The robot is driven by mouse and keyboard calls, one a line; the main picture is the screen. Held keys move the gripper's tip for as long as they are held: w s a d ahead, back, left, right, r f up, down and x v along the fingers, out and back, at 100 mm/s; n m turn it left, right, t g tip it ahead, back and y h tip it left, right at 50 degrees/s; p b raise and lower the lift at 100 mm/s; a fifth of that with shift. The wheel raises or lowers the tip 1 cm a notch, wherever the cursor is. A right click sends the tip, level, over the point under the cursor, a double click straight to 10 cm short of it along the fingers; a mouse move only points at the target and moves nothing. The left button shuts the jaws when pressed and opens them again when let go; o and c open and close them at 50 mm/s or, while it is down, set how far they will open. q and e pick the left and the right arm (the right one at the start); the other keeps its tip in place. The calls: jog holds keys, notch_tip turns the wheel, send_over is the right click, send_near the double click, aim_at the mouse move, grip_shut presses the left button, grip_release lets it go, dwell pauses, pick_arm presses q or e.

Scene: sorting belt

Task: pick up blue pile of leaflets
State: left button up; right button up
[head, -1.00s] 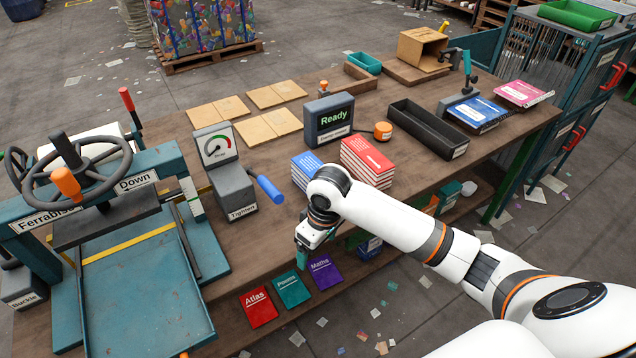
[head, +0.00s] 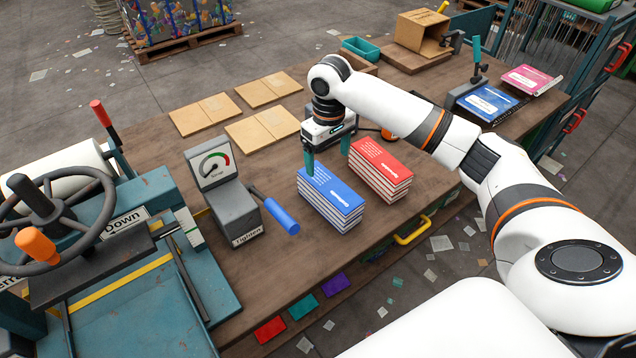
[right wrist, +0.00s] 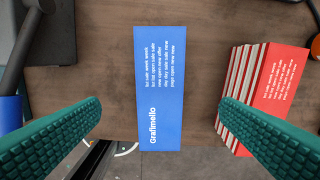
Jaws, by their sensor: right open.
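The blue pile of leaflets (head: 331,198) stands on the workbench, left of the red pile of leaflets (head: 380,170). My right gripper (head: 327,158) is open above the blue pile, one green finger near its far left side and the other toward the red pile. In the right wrist view the blue pile (right wrist: 160,90) lies between the two spread fingers (right wrist: 160,135), apart from both. The right finger overlaps the edge of the red pile (right wrist: 262,90) in that view. My left gripper is not seen.
A gauge box (head: 228,185) with a blue handle stands left of the blue pile. A press with a handwheel (head: 50,220) is at the far left. Cardboard sheets (head: 262,130) lie behind. Blue and pink stacks (head: 488,101) lie at the far right.

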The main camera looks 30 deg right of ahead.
send_over(329, 192)
notch_tip(329, 192, down, 6)
jog(key=shift+a+r+p, duration=0.1)
jog(key=shift+r+p, duration=0.1)
jog(key=shift+p, duration=0.2)
jog(key=shift+w+f, duration=0.15)
jog(key=shift+f, duration=0.5)
jog(key=f, duration=0.1)
jog(key=f+p, duration=0.1)
jog(key=f, duration=0.1)
jog(key=shift+s+f, duration=0.25)
jog(key=shift+s, duration=0.1)
jog(key=shift+f, duration=0.6)
jog(key=c, duration=0.8)
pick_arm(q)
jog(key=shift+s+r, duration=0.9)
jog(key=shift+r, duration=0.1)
pick_arm(e)
jog(key=shift+w, duration=0.1)
jog(key=c, duration=0.6)
